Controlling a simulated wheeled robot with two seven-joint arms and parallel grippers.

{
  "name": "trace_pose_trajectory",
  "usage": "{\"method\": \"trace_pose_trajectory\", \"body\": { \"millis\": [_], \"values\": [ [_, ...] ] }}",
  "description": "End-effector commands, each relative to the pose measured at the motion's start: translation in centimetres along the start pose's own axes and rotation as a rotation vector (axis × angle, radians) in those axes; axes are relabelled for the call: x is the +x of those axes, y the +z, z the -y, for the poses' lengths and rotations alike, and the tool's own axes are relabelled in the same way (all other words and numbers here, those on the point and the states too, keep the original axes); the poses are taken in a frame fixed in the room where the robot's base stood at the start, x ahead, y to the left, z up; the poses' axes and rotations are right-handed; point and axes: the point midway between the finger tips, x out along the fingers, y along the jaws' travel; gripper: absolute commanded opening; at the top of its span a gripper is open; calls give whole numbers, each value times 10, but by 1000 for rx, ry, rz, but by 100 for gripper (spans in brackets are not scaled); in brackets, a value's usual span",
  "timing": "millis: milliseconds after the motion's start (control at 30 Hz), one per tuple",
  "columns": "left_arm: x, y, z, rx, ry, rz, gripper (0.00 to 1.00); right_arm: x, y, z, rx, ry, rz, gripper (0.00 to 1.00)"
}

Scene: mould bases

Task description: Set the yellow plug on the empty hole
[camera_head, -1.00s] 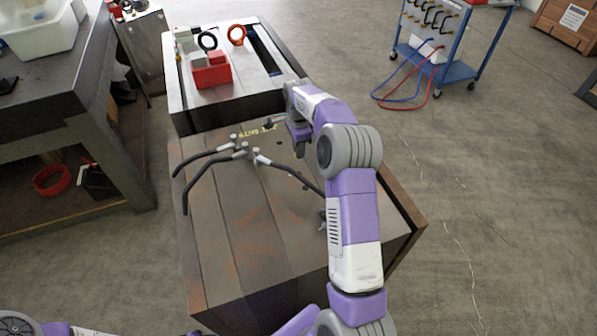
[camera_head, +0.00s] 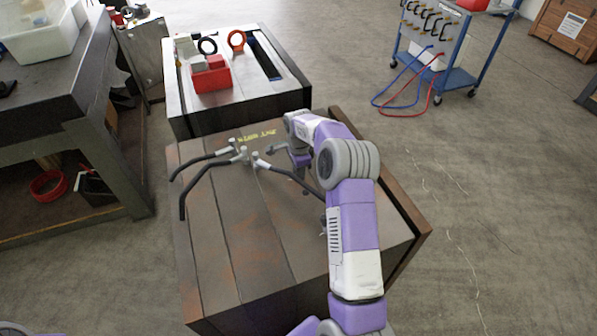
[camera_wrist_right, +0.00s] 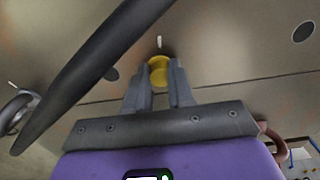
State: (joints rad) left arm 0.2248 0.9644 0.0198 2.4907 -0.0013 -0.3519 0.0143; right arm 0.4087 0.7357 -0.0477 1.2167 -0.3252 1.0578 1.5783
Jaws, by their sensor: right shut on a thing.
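The yellow plug (camera_wrist_right: 159,74) is between the fingertips of my right gripper (camera_wrist_right: 160,86), which is shut on it. In the head view, my right gripper (camera_head: 304,177) points down over the right part of the brown mould base (camera_head: 245,285); the plug cannot be made out there. The plug appears apart from both. I cannot tell its exact height. My left gripper is out of view.
Black hoses with metal fittings (camera_head: 242,153) spread over the base; one hose (camera_wrist_right: 85,75) crosses the right wrist view. Behind stands a pale-topped block with a red bin (camera_head: 212,77) and an orange ring (camera_head: 236,39). The base's front top is clear.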

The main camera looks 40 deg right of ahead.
Motion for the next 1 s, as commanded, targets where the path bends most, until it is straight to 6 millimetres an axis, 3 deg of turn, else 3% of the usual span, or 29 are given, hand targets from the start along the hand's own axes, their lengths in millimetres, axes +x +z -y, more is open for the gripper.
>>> {"method": "trace_pose_trajectory", "body": {
  "millis": [33,67,200,567,667,1000],
  "values": [
    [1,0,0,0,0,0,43,3,0,0,-1,1,0,0],
    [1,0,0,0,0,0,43,2,0,0,-1,1,0,27],
    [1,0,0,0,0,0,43,2,0,0,-1,1,0,48],
    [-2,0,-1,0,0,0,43,-4,0,0,-1,-1,0,48],
    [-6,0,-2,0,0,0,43,-18,0,0,-1,-1,-1,48],
    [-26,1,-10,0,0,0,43,-91,0,1,-1,-2,-1,48]
  ]
}}
